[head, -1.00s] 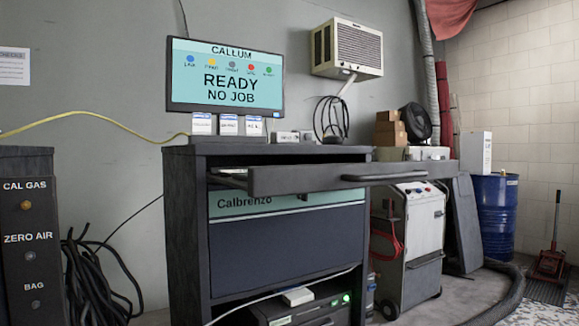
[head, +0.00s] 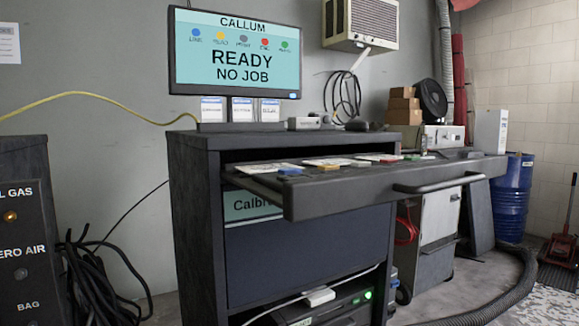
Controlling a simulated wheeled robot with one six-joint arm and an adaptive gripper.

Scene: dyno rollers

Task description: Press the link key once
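A pulled-out keyboard drawer (head: 390,189) juts from the dark cabinet (head: 195,220). On it is a row of coloured keys with white cards behind them. The blue key (head: 290,172) is at the left end. Orange (head: 328,167), grey, red (head: 390,160) and green (head: 412,156) keys follow to the right. The monitor (head: 236,52) reads "CALLUM", "READY", "NO JOB"; its row of coloured dots starts with a blue dot labelled "LINK" at the left. Labels on the keys themselves are too small to read. My gripper is not in view.
The drawer's handle (head: 438,183) sticks out at its front. A gas panel (head: 25,245) and black cables stand at left. A grey machine (head: 436,235), a blue drum (head: 511,195) and a floor hose (head: 505,300) are at right. White labelled cards stand below the monitor.

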